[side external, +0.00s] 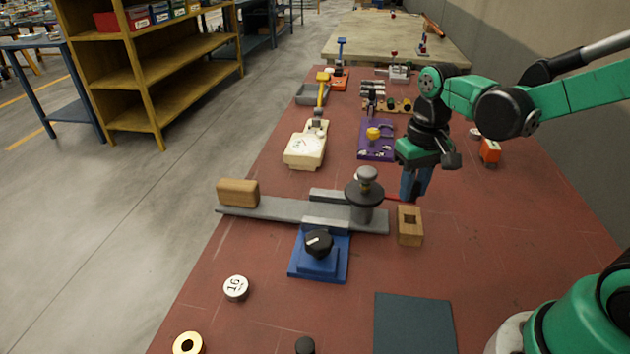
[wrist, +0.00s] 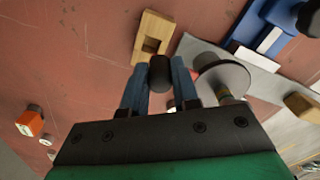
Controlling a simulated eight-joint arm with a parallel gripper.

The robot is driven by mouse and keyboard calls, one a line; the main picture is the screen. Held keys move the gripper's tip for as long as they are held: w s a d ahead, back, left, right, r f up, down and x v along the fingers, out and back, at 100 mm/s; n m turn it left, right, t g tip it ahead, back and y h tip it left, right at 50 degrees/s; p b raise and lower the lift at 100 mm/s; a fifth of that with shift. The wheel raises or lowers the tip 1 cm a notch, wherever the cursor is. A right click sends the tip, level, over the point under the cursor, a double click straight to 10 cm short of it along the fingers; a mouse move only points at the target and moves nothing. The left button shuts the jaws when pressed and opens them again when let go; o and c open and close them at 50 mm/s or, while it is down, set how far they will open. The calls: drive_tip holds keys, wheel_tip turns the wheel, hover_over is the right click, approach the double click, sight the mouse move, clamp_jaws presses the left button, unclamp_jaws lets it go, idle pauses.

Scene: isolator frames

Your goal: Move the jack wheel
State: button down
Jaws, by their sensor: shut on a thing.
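A round dark disc with a grey knob on top, which looks like the jack wheel (side external: 364,193), sits over the grey bar. It also shows in the wrist view (wrist: 222,80), right of the fingers. My gripper (side external: 413,195) is low over the table, just right of the disc, with its blue fingers pointing down. In the wrist view, my gripper (wrist: 160,78) is shut on a dark cylindrical knob (wrist: 160,72). A thin red piece runs from near the disc to the fingers. I cannot tell whether the knob is joined to the disc; the fingers partly hide it.
A wooden block with a square hole (side external: 410,227) stands just in front of my gripper. A long grey bar (side external: 285,209) carries a wooden block (side external: 238,192). A blue base with a black knob (side external: 319,258) stands in front. A dark mat (side external: 415,325) lies nearer.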

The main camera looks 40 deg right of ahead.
drive_tip(key=shift+s+a+m, duration=0.1)
drive_tip(key=shift+s+m, duration=0.05)
drive_tip(key=shift+m, duration=0.15)
drive_tip(key=shift+s+a+m, duration=0.4)
drive_tip(key=shift+a+m, duration=0.35)
drive_tip(key=shift+m, duration=0.45)
drive_tip(key=w+a+m, duration=0.2)
drive_tip(key=a+m, duration=0.7)
drive_tip(key=m, duration=0.6)
drive_tip(key=shift+w, duration=0.2)
drive_tip(key=shift+m, duration=0.3)
drive_tip(key=c, duration=0.7)
unclamp_jaws()
drive_tip(key=shift+o, duration=0.2)
